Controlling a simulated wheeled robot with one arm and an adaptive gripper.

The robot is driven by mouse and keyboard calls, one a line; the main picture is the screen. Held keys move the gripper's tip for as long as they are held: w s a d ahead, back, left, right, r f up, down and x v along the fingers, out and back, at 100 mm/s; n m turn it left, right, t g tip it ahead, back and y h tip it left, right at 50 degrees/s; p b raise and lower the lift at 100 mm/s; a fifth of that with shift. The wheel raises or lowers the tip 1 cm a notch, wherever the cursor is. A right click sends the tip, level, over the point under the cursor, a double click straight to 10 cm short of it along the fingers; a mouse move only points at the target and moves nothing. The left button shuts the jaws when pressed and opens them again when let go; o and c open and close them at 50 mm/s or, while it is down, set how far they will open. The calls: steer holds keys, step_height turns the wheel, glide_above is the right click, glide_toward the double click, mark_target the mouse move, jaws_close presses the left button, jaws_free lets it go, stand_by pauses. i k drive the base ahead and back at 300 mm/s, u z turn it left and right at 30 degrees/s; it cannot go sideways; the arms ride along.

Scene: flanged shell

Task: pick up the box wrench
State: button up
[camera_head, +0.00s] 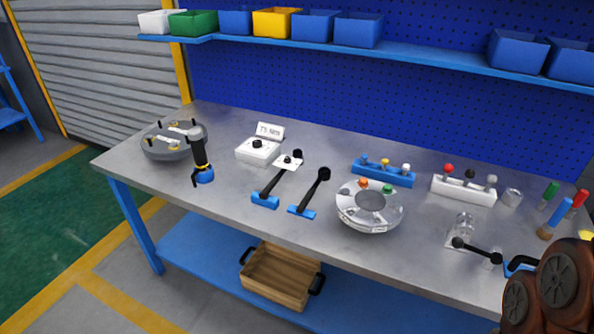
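Two black long-handled tools with round heads lie on the grey workbench, the left one (277,180) and the right one (313,188), each with its lower end at a blue block. I cannot tell for certain which of these is the box wrench. My gripper is not in view. Only reddish-brown, dark-capped links of my arm show at the lower right corner, and they cover that corner of the bench.
A silver flanged ring (369,218) with coloured pieces is mid-bench. A grey round fixture (165,150) and a black power tool (199,155) stand at the left. Blue (383,176) and white (463,194) racks are behind. Screwdrivers (560,215) stand at right. A wooden crate (277,282) is below.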

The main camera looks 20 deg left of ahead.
mark_target(324, 173)
steer(key=u, duration=0.75)
steer(key=i, duration=0.9)
steer(key=u, duration=1.15)
steer(key=i, duration=0.2)
steer(key=u, duration=0.3)
